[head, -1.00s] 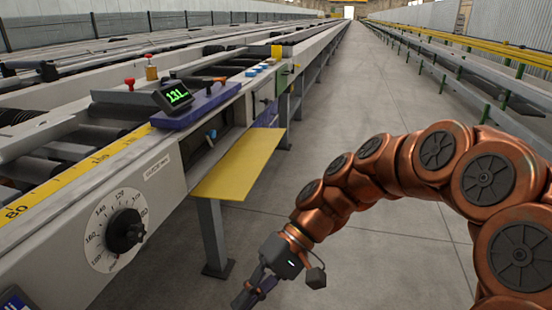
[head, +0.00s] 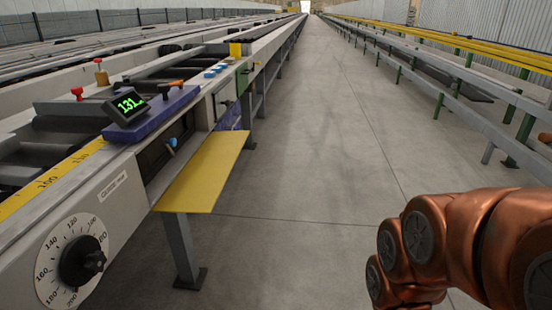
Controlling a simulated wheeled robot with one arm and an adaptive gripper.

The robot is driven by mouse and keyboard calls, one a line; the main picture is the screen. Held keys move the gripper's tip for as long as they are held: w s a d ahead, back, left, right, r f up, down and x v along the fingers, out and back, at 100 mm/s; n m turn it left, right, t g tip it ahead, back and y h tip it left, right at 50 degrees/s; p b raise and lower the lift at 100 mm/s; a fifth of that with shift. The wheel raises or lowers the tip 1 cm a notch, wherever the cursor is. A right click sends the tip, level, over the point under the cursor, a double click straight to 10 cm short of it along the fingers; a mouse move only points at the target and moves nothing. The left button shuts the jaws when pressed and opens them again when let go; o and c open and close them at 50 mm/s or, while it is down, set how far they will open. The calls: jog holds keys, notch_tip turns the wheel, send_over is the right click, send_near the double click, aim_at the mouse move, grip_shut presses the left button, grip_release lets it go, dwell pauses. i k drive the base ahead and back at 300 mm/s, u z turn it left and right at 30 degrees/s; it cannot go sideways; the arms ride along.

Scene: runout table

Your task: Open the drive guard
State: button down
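A yellow panel (head: 205,172), which looks like the drive guard, is hinged down and stands out roughly flat from the side of the runout table (head: 118,200). Above its inner edge, a dark opening (head: 160,155) shows in the table's side. A blue knob (head: 172,142) is visible in that opening. My gripper is out of the picture. Only part of my copper-coloured arm shows at the lower right, well apart from the yellow panel.
A black dial (head: 82,261) with a numbered face is at the lower left. A display (head: 127,105) reading 131 stands on a purple mount. A table leg (head: 180,248) stands below the panel. The concrete floor (head: 310,160) is clear towards green-legged racks (head: 455,85) on the right.

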aim_at(198, 188)
jog(key=z, duration=1.25)
jog(key=i, duration=0.65)
jog(key=u, duration=2.9)
jog(key=i, duration=0.5)
